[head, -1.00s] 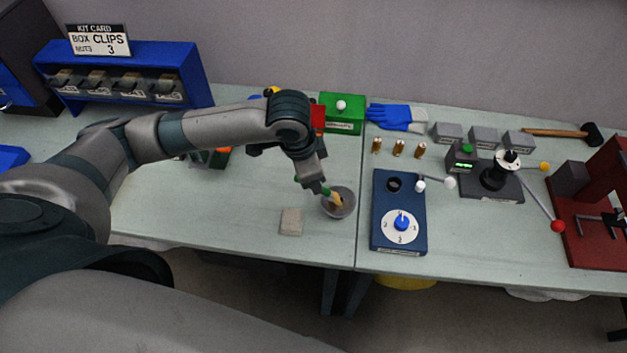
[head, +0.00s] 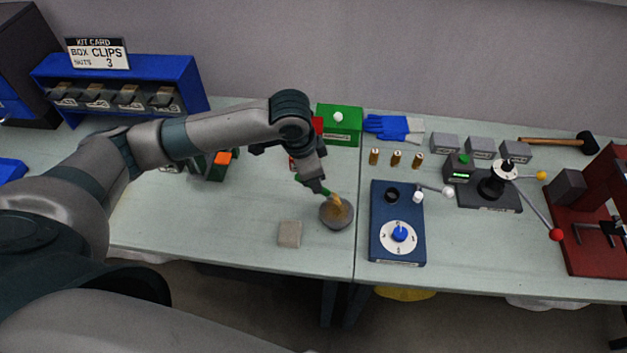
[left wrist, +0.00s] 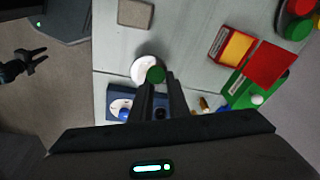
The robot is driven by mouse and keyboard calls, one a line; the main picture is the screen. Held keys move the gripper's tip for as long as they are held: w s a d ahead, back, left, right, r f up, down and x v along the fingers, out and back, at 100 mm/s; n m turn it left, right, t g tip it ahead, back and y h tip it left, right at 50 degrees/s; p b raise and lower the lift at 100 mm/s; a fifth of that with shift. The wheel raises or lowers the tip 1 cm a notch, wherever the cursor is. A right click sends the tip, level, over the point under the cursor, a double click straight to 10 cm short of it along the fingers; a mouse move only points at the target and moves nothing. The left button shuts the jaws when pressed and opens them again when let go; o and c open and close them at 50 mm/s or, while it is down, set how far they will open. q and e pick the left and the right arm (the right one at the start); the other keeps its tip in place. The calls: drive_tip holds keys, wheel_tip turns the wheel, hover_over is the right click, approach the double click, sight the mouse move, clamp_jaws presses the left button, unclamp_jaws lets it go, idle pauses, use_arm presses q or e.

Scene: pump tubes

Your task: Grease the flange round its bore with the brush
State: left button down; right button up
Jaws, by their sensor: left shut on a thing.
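The flange (head: 328,222) is a round grey disc lying on the left bench near its right edge. It shows pale in the left wrist view (left wrist: 140,66). My left gripper (head: 316,183) is above and left of it in the head view, shut on the green handle of the brush (head: 339,206). The tan bristles point down over the flange and seem to touch it; the bore is hidden behind them. In the left wrist view the green handle end (left wrist: 156,74) shows between the fingers. My right gripper (left wrist: 38,58) appears open and empty, away from the benches.
A beige block (head: 290,233) lies left of the flange. A blue dial box (head: 383,243) stands to the right across the bench seam. A green box (head: 345,131) and blue gloves (head: 390,126) are behind. Bench surface in front of the flange is clear.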

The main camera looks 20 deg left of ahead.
use_arm(q)
drive_tip(key=shift+w+d, duration=0.15)
drive_tip(key=shift+d, duration=0.45)
drive_tip(key=shift+s+d, duration=0.25)
drive_tip(key=shift+s, duration=0.6)
drive_tip(key=shift+s+d, duration=0.2)
drive_tip(key=shift+s, duration=0.65)
drive_tip(key=shift+s, duration=0.1)
drive_tip(key=shift+s+d, duration=0.25)
drive_tip(key=shift+s, duration=0.55)
drive_tip(key=shift+s+d, duration=0.25)
drive_tip(key=shift+s, duration=0.55)
drive_tip(key=shift+r, duration=0.15)
drive_tip(key=shift+w+d+v, duration=0.1)
drive_tip(key=shift+w+v, duration=0.05)
drive_tip(key=shift+v, duration=0.8)
drive_tip(key=shift+w+d+v, duration=0.1)
drive_tip(key=shift+w+v, duration=0.1)
drive_tip(key=shift+v, duration=0.75)
drive_tip(key=shift+w+d+v, duration=0.1)
drive_tip(key=shift+w+v, duration=0.05)
drive_tip(key=shift+v, duration=0.8)
drive_tip(key=shift+r, duration=0.2)
